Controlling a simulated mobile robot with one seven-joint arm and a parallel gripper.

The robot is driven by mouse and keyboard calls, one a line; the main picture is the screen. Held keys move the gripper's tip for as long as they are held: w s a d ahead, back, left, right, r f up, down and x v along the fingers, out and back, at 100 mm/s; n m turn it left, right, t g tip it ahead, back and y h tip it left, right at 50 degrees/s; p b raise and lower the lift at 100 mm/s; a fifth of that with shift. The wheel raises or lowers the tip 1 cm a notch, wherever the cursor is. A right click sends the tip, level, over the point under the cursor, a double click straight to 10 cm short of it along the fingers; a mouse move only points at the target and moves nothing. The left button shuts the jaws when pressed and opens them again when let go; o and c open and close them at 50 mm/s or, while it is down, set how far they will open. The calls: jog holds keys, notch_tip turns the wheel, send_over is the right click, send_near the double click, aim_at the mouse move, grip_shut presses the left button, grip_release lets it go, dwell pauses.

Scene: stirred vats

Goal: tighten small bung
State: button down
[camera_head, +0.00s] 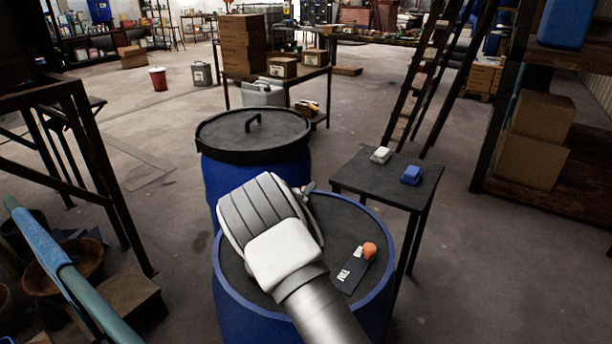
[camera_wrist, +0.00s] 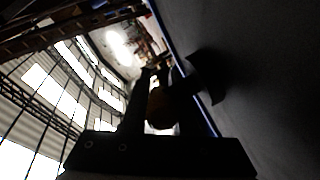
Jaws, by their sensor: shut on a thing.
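A blue drum (camera_head: 236,309) with a dark grey top stands close in front of me in the head view. My white and grey hand is over the left part of its top and hides much of it. In the wrist view my gripper (camera_wrist: 158,80) is shut on a dull orange-brown round piece (camera_wrist: 160,106); I cannot tell whether this is the small bung. The drum's dark top fills the right side there. In the head view an orange knob (camera_head: 369,250) lies by a dark labelled plate (camera_head: 350,272) on the drum top. No seated bung is clearly visible.
A second blue drum with a handled black lid (camera_head: 255,132) stands behind. A ladder (camera_head: 425,80) and shelves (camera_head: 530,120) stand farther right. Floor at left is partly clear.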

jog(key=m+h+p, duration=0.1)
jog(key=g+h+p, duration=0.1)
jog(key=shift+d+r+m+p, duration=0.2)
jog(key=shift+r+m+p, duration=0.15)
jog(key=shift+m, duration=0.05)
jog(key=shift+d+f+m+g+h, duration=0.2)
jog(key=shift+m+g+h, duration=0.2)
jog(key=shift+m+h, duration=0.25)
jog(key=shift+s+d+f+m+g+h+b, duration=0.15)
jog(key=shift+m+g+h+b, duration=0.1)
jog(key=shift+m+g+h, duration=0.35)
jog(key=shift+s+d+f+m+g+h+b, duration=0.1)
jog(key=shift+m+g+h+b, duration=0.1)
jog(key=shift+m+g+h, duration=0.4)
jog(key=shift+s+d+r+m+g+h+b, duration=0.1)
jog(key=shift+s+r+m+g+h+b, duration=0.05)
jog(key=shift+m+g+h+b, duration=0.25)
jog(key=c, duration=0.7)
grip_release()
jog(key=shift+s, duration=0.1)
jog(key=p+v, duration=0.1)
jog(key=v, duration=1.6)
jog(key=shift+a+p, duration=0.3)
jog(key=shift+p, duration=0.1)
